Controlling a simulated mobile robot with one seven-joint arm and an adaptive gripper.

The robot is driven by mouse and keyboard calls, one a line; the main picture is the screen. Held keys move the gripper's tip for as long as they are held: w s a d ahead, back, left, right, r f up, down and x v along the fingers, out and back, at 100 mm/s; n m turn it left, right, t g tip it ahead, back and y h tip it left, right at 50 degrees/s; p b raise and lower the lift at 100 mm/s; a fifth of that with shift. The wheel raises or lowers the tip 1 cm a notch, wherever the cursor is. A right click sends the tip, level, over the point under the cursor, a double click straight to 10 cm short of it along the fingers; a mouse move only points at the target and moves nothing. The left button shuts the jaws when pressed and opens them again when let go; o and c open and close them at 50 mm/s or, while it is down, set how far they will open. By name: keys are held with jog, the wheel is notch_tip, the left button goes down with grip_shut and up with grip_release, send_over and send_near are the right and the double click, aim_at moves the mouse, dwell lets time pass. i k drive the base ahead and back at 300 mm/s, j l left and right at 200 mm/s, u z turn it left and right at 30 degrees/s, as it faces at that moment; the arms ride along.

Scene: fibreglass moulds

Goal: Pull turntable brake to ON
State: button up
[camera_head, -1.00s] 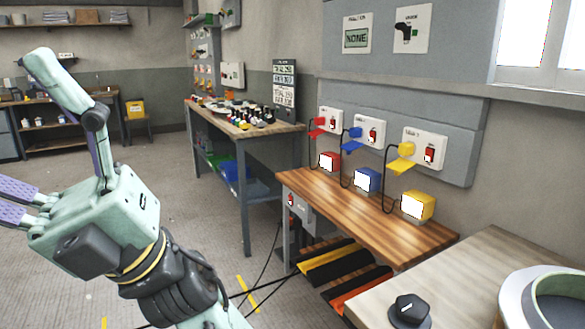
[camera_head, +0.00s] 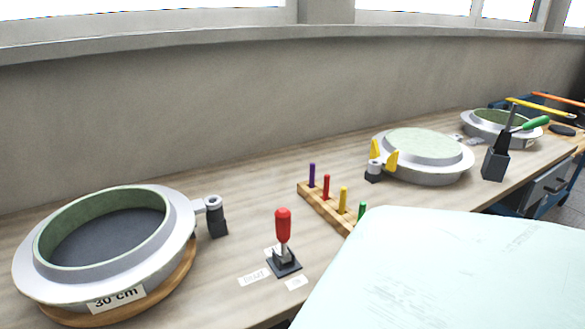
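A lever with a red handle (camera_head: 283,225) stands nearly upright on a small dark base (camera_head: 284,262) on the bench. Two white labels lie by its base, one at its left (camera_head: 254,279) and one at its front right (camera_head: 296,283); their print is too small to read surely. To its left, a round grey mould (camera_head: 180,238) marked "30 cm" sits on a wooden disc (camera_head: 150,300). My gripper is not in view, and nothing touches the lever.
A large pale green part of my own body covers the lower right. A wooden rack with coloured pegs (camera_head: 322,208) stands right of the lever. Farther right are two more round moulds (camera_head: 432,172) (camera_head: 490,133) and a green-handled lever (camera_head: 534,123).

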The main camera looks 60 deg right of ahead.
aim_at(283, 214)
jog(key=z, duration=1.6)
jog(key=k+l+z, duration=0.1)
jog(key=l+z, duration=0.15)
jog(key=l, duration=0.25)
jog(key=l+z, duration=0.3)
jog(key=l, duration=0.2)
jog(key=k, duration=0.05)
